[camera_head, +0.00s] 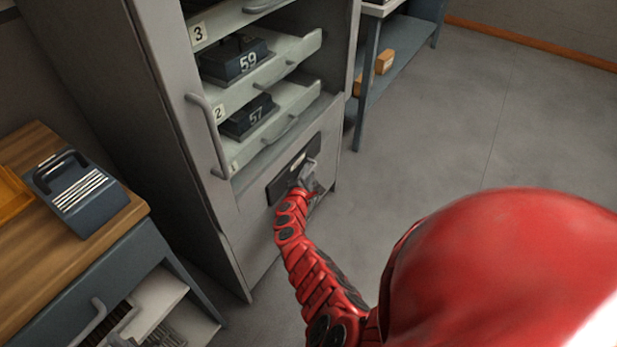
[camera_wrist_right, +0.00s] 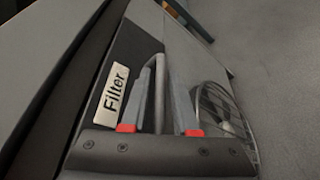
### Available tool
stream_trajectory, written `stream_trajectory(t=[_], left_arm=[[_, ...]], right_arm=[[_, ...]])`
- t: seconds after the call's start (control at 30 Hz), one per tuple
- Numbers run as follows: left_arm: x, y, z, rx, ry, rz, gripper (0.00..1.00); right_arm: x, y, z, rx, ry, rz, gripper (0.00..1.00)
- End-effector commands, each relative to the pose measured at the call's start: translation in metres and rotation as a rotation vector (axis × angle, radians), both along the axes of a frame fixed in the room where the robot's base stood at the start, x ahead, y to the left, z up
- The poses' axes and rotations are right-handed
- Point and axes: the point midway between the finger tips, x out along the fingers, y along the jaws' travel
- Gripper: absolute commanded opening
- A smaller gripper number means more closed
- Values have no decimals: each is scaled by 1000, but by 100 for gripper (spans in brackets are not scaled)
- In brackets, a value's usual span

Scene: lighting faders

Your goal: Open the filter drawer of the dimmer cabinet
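The grey dimmer cabinet (camera_head: 185,130) stands upright at the left of centre in the head view. Its dark filter drawer front (camera_head: 283,186) is low on the cabinet and looks shut, flush with the panel around it. In the right wrist view the drawer front carries a "Filter" label (camera_wrist_right: 112,92) and a grey bar handle (camera_wrist_right: 158,95). My right gripper (camera_head: 308,170) is at this handle. In the wrist view its two fingers (camera_wrist_right: 160,62) stand on either side of the bar. I cannot tell whether they press on it. My left gripper is not in view.
Above the drawer are pulled-out trays with dimmer modules 59 (camera_head: 235,62) and 57 (camera_head: 247,116). A long vertical handle (camera_head: 208,135) is at the cabinet's left. A wooden-topped bench (camera_head: 120,205) holds a blue module (camera_head: 85,205). The floor (camera_head: 450,120) to the right is clear.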

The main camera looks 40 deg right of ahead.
Motion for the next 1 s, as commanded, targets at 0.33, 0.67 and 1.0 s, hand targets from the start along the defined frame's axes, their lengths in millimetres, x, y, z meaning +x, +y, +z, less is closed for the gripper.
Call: stream_trajectory(t=[0.33, 0.67, 1.0], left_arm=[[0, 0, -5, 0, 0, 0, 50], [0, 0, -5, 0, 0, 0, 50], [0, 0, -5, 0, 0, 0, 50]], right_arm=[[4, -5, -1, 0, 2, 1, 28], [4, -4, -1, 1, 2, 1, 0], [4, -4, -2, 1, 2, 1, 0]])
